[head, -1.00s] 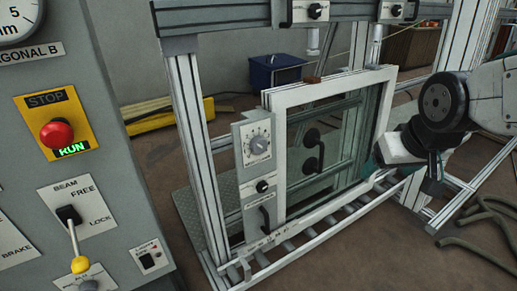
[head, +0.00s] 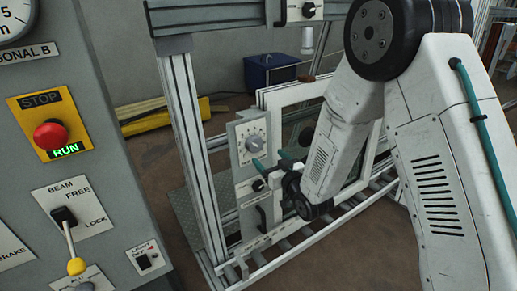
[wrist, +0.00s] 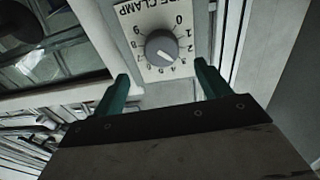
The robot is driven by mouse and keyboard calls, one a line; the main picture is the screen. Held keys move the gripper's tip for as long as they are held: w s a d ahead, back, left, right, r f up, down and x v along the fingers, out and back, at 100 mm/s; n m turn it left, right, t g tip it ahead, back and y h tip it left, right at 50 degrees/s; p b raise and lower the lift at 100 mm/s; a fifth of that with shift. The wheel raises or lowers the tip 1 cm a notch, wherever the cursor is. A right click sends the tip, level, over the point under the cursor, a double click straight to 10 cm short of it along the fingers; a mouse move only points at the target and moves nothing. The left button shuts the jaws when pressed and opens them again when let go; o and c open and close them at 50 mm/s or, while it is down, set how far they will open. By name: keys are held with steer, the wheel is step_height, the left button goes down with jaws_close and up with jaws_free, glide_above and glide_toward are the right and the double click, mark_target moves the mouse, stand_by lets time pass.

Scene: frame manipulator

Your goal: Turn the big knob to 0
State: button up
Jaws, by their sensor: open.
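The big grey knob (head: 255,144) sits on a white numbered dial on the upright panel at the frame's left. In the wrist view the knob (wrist: 160,46) is in the upper middle. Its white pointer line slants to the lower right, about 3 or 4; I cannot read it exactly. The 0 is at the dial's upper right. My gripper (head: 273,163) is open and empty, in front of the panel and slightly below the knob. In the wrist view its teal fingers (wrist: 161,72) are spread wider than the knob, apart from it.
A smaller black knob (head: 258,185) and a black handle (head: 262,214) are lower on the same panel. An aluminium post (head: 190,130) stands left of it. The white window frame (head: 290,93) is right of it. A control console (head: 105,150) fills the left.

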mark_target(257, 146)
steer(key=x, duration=0.7)
steer(key=shift+w+a, duration=0.25)
steer(key=shift+a, duration=0.1)
steer(key=c, duration=1)
